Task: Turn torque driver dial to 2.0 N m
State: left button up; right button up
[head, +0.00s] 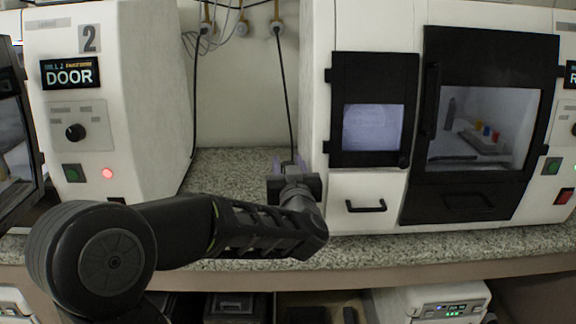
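No torque driver can be made out in the head view. A black round dial (75,132) with a light pointer mark sits on the front of the white machine at the left; I cannot read its scale. My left gripper (290,164) is over the counter in the middle, just left of the right-hand white machine, and points away from me. Its two pale purple fingertips stand apart, with no object clearly seen between them. A black cable comes down behind it, and its lower end is hidden. My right gripper is out of view.
The left machine (140,60) carries a DOOR display, a green button and a lit red lamp. The right machine (365,215) has two black-framed windows and a drawer with a black handle. Speckled counter (225,170) is bare between them. Cables hang from wall sockets behind.

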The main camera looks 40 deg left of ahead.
pick_arm(q)
grip_shut()
dwell(0.3)
